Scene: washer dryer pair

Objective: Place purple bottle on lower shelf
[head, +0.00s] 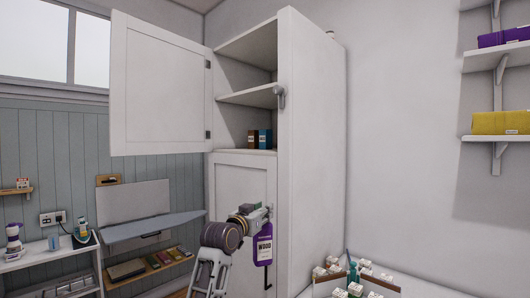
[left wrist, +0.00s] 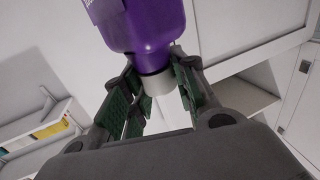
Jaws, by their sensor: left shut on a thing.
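The purple bottle (head: 263,246) hangs upright in front of the closed lower cabinet door in the head view. My left gripper (head: 262,213) is shut on its top end. In the left wrist view the bottle (left wrist: 145,25) shows its purple body and pale cap, with the fingers (left wrist: 158,82) on either side of the cap. The tall white cabinet (head: 313,150) has its upper door open. The bottle is below the lower shelf's level. My right gripper is out of view.
The open door (head: 160,90) swings out to the left of the cabinet. An ironing board (head: 152,228) and a low rack are at the left. Wall shelves with a purple box (head: 503,37) and a yellow box (head: 501,122) are at the right. Small white bottles (head: 355,288) stand at the lower right.

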